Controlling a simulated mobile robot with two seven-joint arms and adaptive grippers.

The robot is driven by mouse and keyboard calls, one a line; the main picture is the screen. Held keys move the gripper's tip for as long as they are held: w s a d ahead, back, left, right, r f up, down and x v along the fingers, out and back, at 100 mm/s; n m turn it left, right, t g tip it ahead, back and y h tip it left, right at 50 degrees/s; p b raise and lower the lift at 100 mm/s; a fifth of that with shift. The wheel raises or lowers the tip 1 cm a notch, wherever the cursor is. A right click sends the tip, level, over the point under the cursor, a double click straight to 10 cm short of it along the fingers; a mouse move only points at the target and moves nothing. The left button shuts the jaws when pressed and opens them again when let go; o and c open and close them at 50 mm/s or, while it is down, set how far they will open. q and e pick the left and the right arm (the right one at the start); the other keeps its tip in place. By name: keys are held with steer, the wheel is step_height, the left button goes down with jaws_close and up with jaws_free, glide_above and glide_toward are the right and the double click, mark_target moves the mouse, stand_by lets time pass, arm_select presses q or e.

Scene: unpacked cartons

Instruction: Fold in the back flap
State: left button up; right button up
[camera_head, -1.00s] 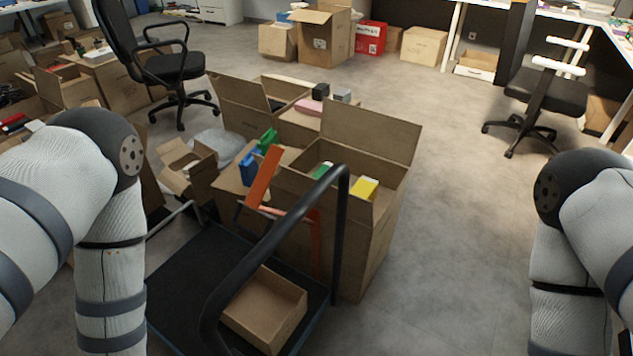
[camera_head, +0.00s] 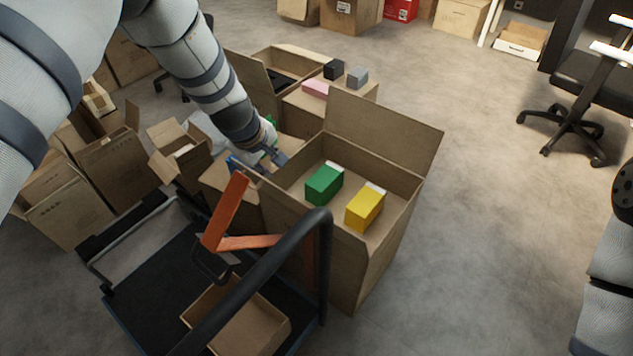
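A tall open brown carton (camera_head: 372,270) stands on the floor at the middle. It holds a green box (camera_head: 324,185) and a yellow box (camera_head: 365,208). Its back flap (camera_head: 383,132) stands up and leans outward along the far side of the opening. My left arm reaches in from the upper left. My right gripper is outside the view; only part of my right arm shows.
A dark platform cart (camera_head: 150,290) with a black handle (camera_head: 262,270) stands at front left, bearing a small open carton (camera_head: 262,335). An orange piece (camera_head: 228,210) stands before the tall carton. More cartons (camera_head: 345,115) stand behind. Floor to the right is clear up to an office chair (camera_head: 575,95).

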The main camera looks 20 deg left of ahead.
arm_select(q)
steer(key=g+h, duration=0.1)
glide_toward(295, 204)
steer(key=w+f, duration=0.1)
steer(key=f, duration=0.1)
steer(key=x, duration=0.2)
steer(key=b+x, duration=0.1)
steer(key=x, duration=0.3)
steer(key=shift+s+d+f+b, duration=0.2)
steer(key=shift+f+b, duration=0.1)
steer(key=shift+f, duration=0.1)
steer(key=shift+w+f, duration=0.15)
steer(key=shift+w, duration=0.1)
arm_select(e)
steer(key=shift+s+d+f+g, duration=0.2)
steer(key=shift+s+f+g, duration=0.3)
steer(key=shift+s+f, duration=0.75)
arm_select(q)
jaws_close()
